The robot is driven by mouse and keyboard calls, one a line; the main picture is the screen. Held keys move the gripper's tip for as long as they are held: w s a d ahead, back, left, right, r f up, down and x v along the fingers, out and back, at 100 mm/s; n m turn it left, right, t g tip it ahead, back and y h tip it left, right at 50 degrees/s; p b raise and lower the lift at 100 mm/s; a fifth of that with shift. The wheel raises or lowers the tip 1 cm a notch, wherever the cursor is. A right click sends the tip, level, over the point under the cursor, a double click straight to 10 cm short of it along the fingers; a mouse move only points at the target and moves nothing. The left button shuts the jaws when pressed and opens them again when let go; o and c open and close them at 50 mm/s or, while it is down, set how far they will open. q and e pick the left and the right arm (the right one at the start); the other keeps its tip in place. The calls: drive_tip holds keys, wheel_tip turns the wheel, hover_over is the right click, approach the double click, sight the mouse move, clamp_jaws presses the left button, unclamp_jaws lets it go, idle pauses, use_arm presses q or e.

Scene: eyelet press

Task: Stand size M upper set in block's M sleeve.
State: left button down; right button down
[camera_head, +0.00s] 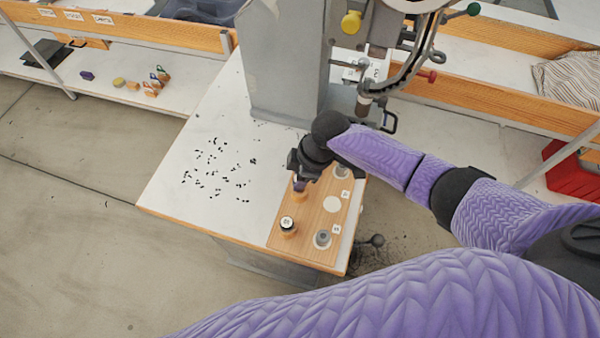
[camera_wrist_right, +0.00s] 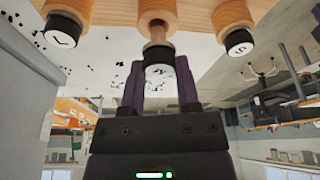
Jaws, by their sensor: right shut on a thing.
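The wooden block (camera_head: 276,244) lies along the right edge of the white press table. My right gripper (camera_head: 299,184) is over its left row, behind the black-topped S set (camera_head: 287,222). In the right wrist view, my right gripper (camera_wrist_right: 159,75) is shut on a dark, pale-faced upper set (camera_wrist_right: 159,72). A brownish stem (camera_wrist_right: 157,33) shows between this set and the middle wooden sleeve (camera_wrist_right: 157,12); I cannot tell how deep it sits. The L set (camera_wrist_right: 62,31) and the S set (camera_wrist_right: 238,42) stand in sleeves on either side. My left gripper is out of view.
The grey press (camera_head: 282,60) stands just behind the block. A pale disc (camera_head: 331,204) and grey cylinders (camera_head: 322,238) are on the block's right side. Small black bits (camera_head: 215,170) are scattered on the table at left. A shelf (camera_head: 180,85) runs behind.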

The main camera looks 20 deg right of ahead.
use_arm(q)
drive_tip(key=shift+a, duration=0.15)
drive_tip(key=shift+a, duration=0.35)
use_arm(e)
drive_tip(key=shift+f, duration=0.2)
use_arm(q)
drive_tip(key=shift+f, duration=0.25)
use_arm(e)
drive_tip(key=shift+f, duration=0.25)
use_arm(q)
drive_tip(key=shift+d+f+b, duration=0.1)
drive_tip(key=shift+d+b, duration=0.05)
drive_tip(key=shift+b, duration=0.15)
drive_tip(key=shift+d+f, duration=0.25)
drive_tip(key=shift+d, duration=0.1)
use_arm(e)
drive_tip(key=shift+f, duration=0.4)
use_arm(q)
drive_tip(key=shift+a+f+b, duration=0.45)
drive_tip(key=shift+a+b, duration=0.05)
drive_tip(key=shift+b, duration=0.2)
use_arm(e)
drive_tip(key=shift+f, duration=0.6)
